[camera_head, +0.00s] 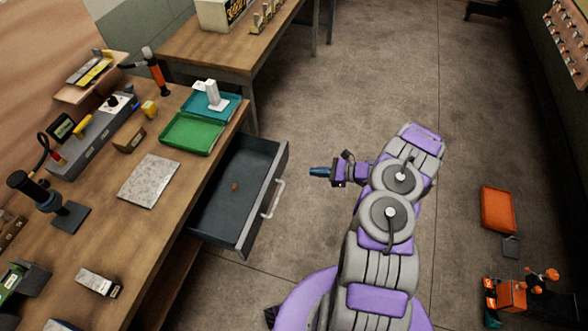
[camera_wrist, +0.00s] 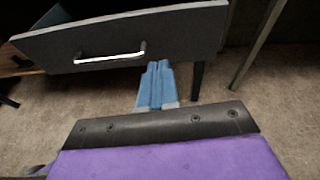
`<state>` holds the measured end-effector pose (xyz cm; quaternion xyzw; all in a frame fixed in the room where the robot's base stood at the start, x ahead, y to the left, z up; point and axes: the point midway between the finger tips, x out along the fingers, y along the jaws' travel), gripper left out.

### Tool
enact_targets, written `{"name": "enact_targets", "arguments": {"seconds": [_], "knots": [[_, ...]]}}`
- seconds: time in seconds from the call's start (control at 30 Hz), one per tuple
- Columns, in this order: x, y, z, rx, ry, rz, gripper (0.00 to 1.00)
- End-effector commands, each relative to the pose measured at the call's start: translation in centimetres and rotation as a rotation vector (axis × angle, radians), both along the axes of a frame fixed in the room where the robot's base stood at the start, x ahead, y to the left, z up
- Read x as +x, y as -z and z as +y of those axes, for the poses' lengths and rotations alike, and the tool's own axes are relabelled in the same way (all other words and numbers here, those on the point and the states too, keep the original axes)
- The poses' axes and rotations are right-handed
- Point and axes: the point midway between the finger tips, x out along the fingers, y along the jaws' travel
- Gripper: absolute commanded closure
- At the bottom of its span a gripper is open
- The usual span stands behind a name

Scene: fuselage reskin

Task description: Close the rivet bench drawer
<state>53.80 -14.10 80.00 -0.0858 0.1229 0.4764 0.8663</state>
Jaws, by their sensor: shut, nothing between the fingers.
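The rivet bench drawer (camera_head: 222,206) is pulled well out from the wooden bench (camera_head: 120,205). It is dark grey with a light metal handle (camera_head: 273,199) on its front, and a small orange-brown item lies inside. In the wrist view the drawer front (camera_wrist: 170,36) fills the top, with its handle (camera_wrist: 110,54) to the left of centre. My gripper (camera_head: 314,171) is shut and empty, with blue fingertips pointing toward the drawer front from the right, apart from it. In the wrist view the fingertips (camera_wrist: 158,66) sit to the right of the handle, overlapping the drawer's lower edge in the picture.
A green tray (camera_head: 192,149) and a teal tray (camera_head: 232,110) lie on the bench above the drawer. A second bench (camera_head: 262,45) stands at the back. An orange bin (camera_head: 497,209) is on the floor at right. The floor between is clear.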

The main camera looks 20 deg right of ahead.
Motion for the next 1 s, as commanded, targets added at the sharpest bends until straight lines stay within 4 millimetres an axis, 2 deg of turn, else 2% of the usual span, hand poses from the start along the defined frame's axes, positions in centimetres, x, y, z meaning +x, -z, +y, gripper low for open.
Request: {"name": "enact_targets", "arguments": {"seconds": [0.03,0.17,0.33,0.83,1.0], "knots": [[-0.3,1.1,-0.6,0.006,0.025,0.014,1.0],[-0.6,2.3,-1.6,0.011,0.062,0.027,1.0],[-0.1,2.9,-1.0,0.015,0.068,0.031,1.0],[4.9,5.8,6.1,0.015,0.066,0.033,1.0],[6.4,5.6,8.0,0.016,0.066,0.03,1.0]]}}
